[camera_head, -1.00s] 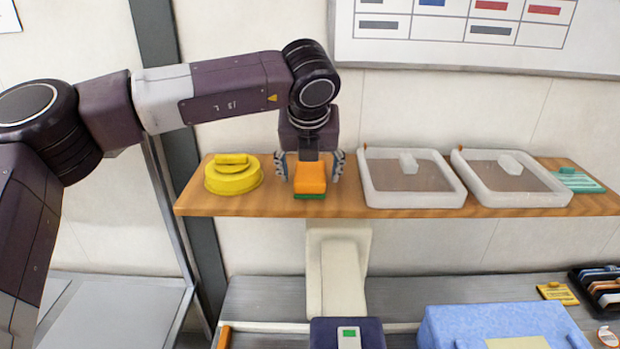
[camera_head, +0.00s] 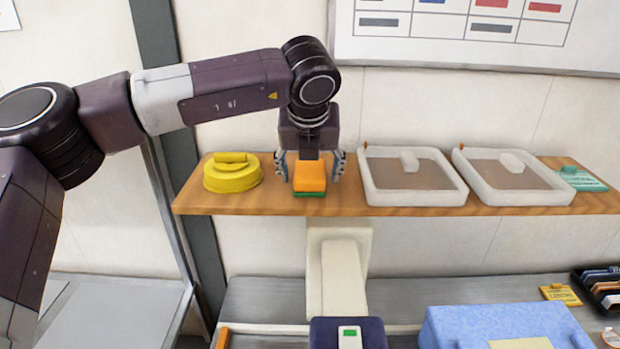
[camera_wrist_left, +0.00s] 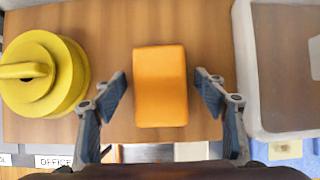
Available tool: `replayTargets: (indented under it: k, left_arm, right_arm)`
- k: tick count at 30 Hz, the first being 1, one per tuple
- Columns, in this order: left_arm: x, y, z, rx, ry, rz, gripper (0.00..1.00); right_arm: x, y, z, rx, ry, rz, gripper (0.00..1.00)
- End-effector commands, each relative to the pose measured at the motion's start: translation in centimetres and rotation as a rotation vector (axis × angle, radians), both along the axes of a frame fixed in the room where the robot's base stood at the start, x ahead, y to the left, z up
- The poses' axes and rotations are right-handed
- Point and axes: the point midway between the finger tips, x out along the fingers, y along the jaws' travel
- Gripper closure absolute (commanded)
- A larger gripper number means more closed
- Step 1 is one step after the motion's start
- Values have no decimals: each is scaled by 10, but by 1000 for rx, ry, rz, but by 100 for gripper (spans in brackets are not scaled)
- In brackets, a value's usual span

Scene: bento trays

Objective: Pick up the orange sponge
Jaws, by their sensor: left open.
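The orange sponge (camera_head: 310,176) sits on the wooden shelf, with a green layer along its lower edge. It also shows from above in the left wrist view (camera_wrist_left: 160,86), between the fingers with a gap on each side. My left gripper (camera_head: 310,168) points down over the sponge, its two fingers spread to the left and right of it. In the left wrist view the open gripper (camera_wrist_left: 163,92) holds nothing. My right gripper is not in view.
On the wooden shelf (camera_head: 270,203), a yellow round lidded container (camera_head: 232,178) stands left of the sponge. A clear-lidded white tray (camera_head: 411,198) stands close on the right, with a second tray (camera_head: 512,198) beyond it. A teal item (camera_head: 582,180) lies at the far right.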

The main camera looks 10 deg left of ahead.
Motion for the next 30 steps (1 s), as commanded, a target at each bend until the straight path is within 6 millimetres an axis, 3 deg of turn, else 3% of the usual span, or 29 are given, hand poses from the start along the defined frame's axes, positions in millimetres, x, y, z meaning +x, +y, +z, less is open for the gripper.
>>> replayTargets:
  k: [8, 18, 30]
  left_arm:
    - [0, 0, 0, 0, 0, 0, 36]
    - [0, 0, 0, 0, 0, 0, 72]
    - [0, 0, 3, 1, 0, 0, 72]
  right_arm:
    - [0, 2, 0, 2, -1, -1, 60]
    - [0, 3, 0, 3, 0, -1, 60]
    - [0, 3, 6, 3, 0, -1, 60]
